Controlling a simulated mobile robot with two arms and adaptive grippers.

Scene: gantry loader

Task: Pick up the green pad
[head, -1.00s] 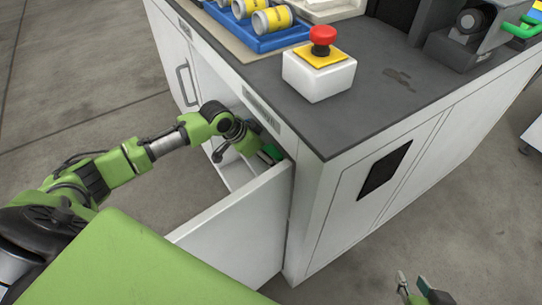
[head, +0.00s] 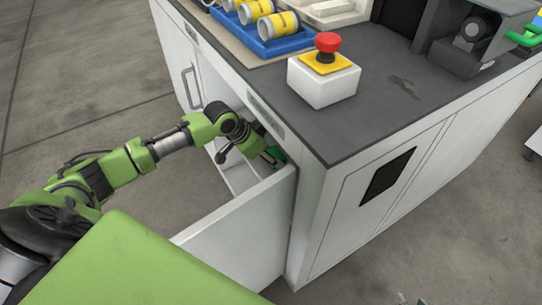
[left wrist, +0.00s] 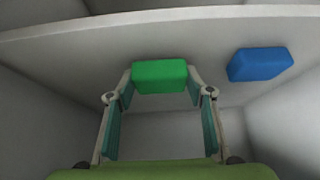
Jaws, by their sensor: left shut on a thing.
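The green pad (left wrist: 160,75) is a small block between the fingertips of my left gripper (left wrist: 160,88) in the left wrist view, and the gripper is shut on it. In the head view, my left gripper (head: 268,157) reaches into the open drawer (head: 238,222), where a bit of the green pad (head: 279,154) shows; the rest is hidden by the gripper and drawer. Only the tip of my right gripper (head: 410,300) shows at the bottom edge, too little to tell its state.
A blue block (left wrist: 259,64) lies in the drawer to the right of the green pad. The drawer front and cabinet edge stand close around my left gripper. On the counter are an emergency-stop box (head: 322,83) and a blue tray (head: 288,43) with yellow-banded cylinders.

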